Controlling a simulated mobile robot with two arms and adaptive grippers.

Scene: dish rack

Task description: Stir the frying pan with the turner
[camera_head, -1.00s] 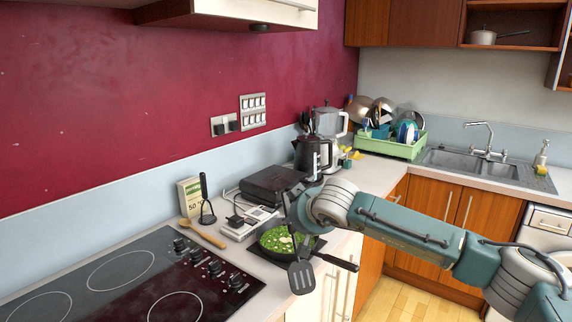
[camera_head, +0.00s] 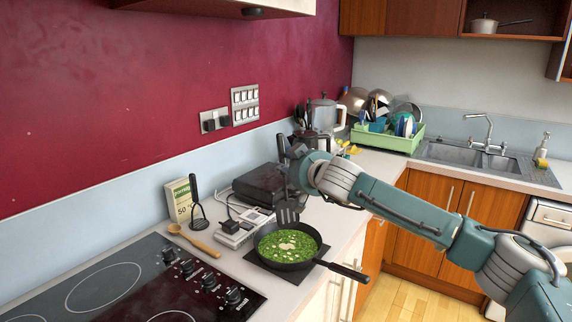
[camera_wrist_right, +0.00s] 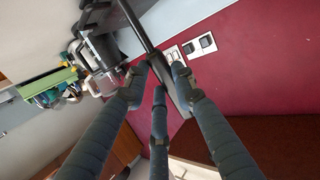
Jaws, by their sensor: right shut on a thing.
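The black frying pan (camera_head: 316,262) holds green food with pale pieces and sits on a dark mat on the counter. Its handle points right toward the counter's front edge. My right gripper (camera_head: 290,158) is shut on the dark turner (camera_head: 288,211), above and behind the pan. The slotted turner head hangs down by the pan's far rim; I cannot tell whether it touches. In the wrist view the fingers of my right gripper (camera_wrist_right: 158,88) close around the turner's dark handle (camera_wrist_right: 138,27). My left gripper is not in view.
A black hob (camera_head: 100,275) lies at left. A wooden spoon (camera_head: 196,241), a masher (camera_head: 197,205) and a carton (camera_head: 180,198) stand or lie behind it. A scale (camera_head: 236,232) and a black appliance (camera_head: 262,184) sit behind the pan. A green dish rack (camera_head: 400,144) is farther back.

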